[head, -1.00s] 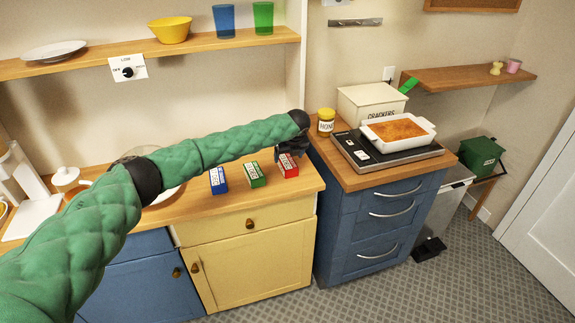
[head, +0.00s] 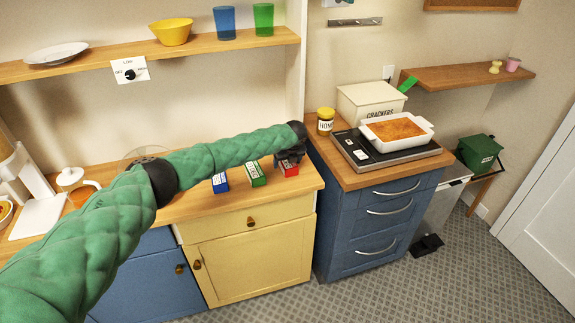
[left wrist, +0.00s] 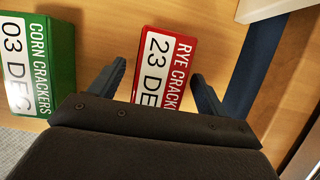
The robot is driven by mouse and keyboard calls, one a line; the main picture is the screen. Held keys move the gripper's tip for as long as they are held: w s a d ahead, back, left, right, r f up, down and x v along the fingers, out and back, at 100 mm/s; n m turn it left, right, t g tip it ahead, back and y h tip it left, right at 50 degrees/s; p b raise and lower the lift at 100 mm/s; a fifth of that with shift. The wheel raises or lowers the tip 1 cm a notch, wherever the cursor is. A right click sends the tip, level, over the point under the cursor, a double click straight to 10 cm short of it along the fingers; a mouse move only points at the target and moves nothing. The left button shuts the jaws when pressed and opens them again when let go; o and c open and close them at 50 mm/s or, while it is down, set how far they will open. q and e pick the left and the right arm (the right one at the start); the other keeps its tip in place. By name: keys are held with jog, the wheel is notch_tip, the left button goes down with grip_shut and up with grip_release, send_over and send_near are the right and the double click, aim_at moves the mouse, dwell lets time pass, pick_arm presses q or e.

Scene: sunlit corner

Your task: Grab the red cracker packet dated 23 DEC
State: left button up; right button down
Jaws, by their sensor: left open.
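The red packet (head: 289,169) stands on the wooden counter, the rightmost of three packets. In the left wrist view the red packet (left wrist: 166,68) reads "RYE CRACK..." and "23 DE...", with the rest hidden by my gripper. My left gripper (left wrist: 160,82) is open, one finger on each side of the red packet, with gaps visible on both sides. In the head view my left gripper (head: 290,156) is over the packet and covers its upper part. The green packet (head: 257,174) beside it reads "CORN CRACKERS 03 DEC" in the left wrist view (left wrist: 27,65). My right gripper is not in view.
A blue packet (head: 220,182) stands left of the green one. A blue drawer unit (head: 372,225) rises at the right of the counter (head: 300,190), bearing a honey jar (head: 325,121), a cracker tin (head: 368,102) and a baking dish (head: 397,131). A shelf (head: 130,60) runs above.

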pick_arm(q)
jog(key=shift+f, duration=0.25)
dwell(0.3)
jog(key=shift+c, duration=0.3)
jog(key=c, duration=1.1)
